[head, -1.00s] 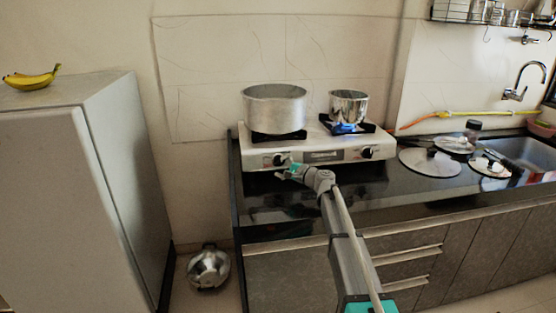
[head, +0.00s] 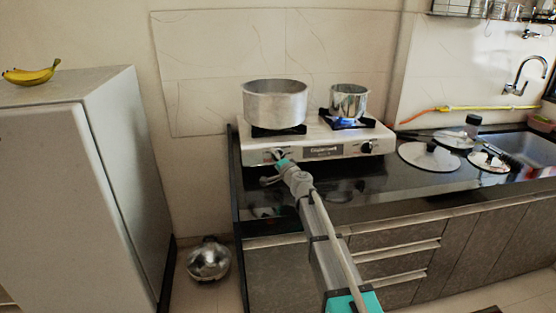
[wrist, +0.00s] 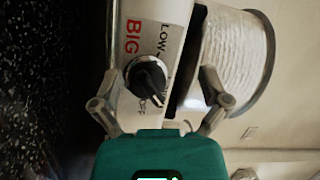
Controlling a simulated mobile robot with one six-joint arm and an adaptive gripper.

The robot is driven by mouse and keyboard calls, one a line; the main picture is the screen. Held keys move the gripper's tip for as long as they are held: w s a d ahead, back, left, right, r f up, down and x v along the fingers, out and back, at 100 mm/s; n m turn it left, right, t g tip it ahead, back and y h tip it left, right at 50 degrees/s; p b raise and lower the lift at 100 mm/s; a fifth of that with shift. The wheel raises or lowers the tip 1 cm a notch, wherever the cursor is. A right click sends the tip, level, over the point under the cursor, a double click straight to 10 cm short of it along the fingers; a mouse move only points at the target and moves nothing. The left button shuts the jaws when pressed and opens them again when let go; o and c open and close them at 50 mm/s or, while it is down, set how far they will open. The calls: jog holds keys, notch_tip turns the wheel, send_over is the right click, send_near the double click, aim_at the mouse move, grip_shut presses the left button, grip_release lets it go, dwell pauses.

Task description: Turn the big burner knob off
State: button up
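The big burner knob (wrist: 147,80) is black, on the white stove front beside the printed words BIG, LOW and OFF. Its light pointer mark lies close to the word OFF. In the head view it is at the stove's left front (head: 278,154), partly behind my gripper (head: 274,172). In the wrist view my gripper (wrist: 160,80) is open, with one finger on each side of the knob and clear space between. The stove (head: 325,150) carries a big pot (head: 275,103) on the left burner. I see no flame under that pot.
A small steel pot (head: 348,101) sits on the right burner over a blue flame (head: 345,122). A second knob (head: 367,147) is at the stove's right front. Pot lids (head: 428,156) lie on the black counter to the right. A fridge (head: 70,180) stands left.

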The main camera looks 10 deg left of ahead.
jog(key=s+t+h, duration=0.1)
jog(key=h, duration=0.2)
jog(key=shift+s+d+f+n+t, duration=0.15)
jog(key=shift+s+f+n+t, duration=0.15)
jog(key=shift+s+n+t, duration=0.1)
jog(key=s+h, duration=0.1)
jog(key=s+d+t+h, duration=0.1)
jog(key=h, duration=0.1)
jog(key=s+n+h+b, duration=0.1)
jog(key=h, duration=0.1)
jog(key=shift+d+f, duration=0.25)
jog(key=shift+d, duration=0.05)
jog(key=shift+w, duration=0.15)
jog(key=shift+w+a, duration=0.15)
jog(key=shift+w, duration=1.05)
jog(key=shift+w+a, duration=0.2)
jog(key=shift+w, duration=1.05)
jog(key=shift+w+a, duration=0.15)
jog(key=shift+w, duration=1.05)
jog(key=c, duration=1.1)
jog(key=shift+c, duration=0.2)
